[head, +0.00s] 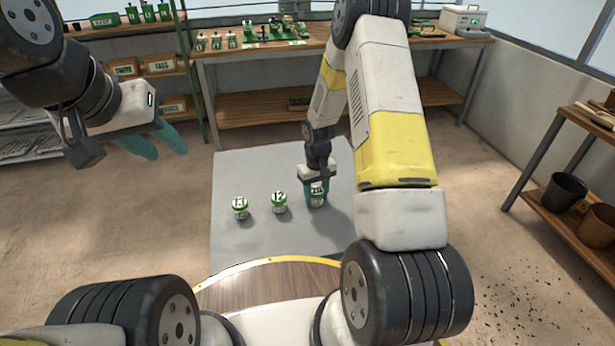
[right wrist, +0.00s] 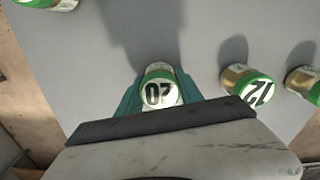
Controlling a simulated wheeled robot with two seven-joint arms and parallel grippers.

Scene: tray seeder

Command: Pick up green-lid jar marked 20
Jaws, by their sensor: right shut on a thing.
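The jar marked 20 (right wrist: 160,91) has a green rim and a white top, and its number appears upside down in the right wrist view. My right gripper (right wrist: 158,98) has its teal fingers on either side of this jar and is shut on it. In the head view, the right gripper (head: 317,195) and the held jar (head: 317,187) are low over the grey mat (head: 235,170); I cannot tell whether the jar touches the mat. My left gripper (head: 158,142) is high at the left, empty, with its teal fingers apart.
Green-lid jars marked 12 (head: 279,202) and 13 (head: 240,208) stand left of the held jar. Another green-lid jar (right wrist: 45,3) shows at the wrist view's top left edge. A workbench (head: 225,53) stands behind; a shelf with pots (head: 565,190) is at right.

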